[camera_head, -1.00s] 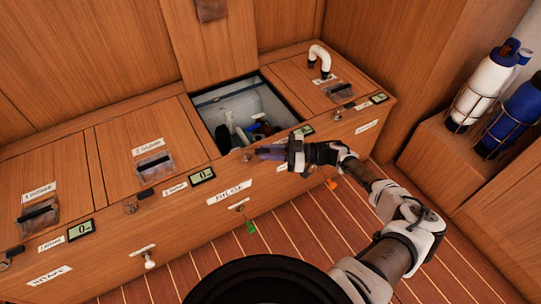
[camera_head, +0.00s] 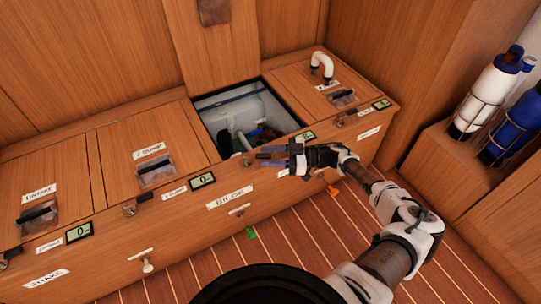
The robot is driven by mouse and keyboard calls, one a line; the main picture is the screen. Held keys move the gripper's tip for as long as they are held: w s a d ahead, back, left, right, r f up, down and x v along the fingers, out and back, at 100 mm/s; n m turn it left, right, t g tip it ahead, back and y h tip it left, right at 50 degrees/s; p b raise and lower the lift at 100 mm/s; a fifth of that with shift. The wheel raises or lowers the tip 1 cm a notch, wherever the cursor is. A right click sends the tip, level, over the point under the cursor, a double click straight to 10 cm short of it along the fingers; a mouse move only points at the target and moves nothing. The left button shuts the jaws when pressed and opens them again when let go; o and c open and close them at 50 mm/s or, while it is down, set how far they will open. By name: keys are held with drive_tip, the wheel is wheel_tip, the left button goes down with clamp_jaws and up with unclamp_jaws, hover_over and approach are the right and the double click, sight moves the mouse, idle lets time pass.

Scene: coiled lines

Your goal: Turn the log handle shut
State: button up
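My gripper (camera_head: 270,159) is in front of the open bay in the wooden bench, near its front edge, pointing left. Its two dark blue fingers show as separate bars with a narrow gap and nothing visible between them. The open bay (camera_head: 198,102) holds pale and dark parts and something blue, partly in shadow. I cannot make out which part is the log handle, and no label that I can read says log. White-ended handles stick out of the bench front, one at the left (camera_head: 147,265) and one at the middle (camera_head: 239,211).
Closed lids with latches lie left of the bay, and one lid (camera_head: 325,90) with a white bent pipe (camera_head: 321,63) lies right. Small displays (camera_head: 202,180) line the front edge. A green tag (camera_head: 251,232) and an orange tag (camera_head: 333,190) hang low. Bottles (camera_head: 488,95) stand in racks at right.

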drive_tip(key=d, duration=1.3)
drive_tip(key=shift+s+d, duration=0.25)
drive_tip(key=shift+d, duration=0.15)
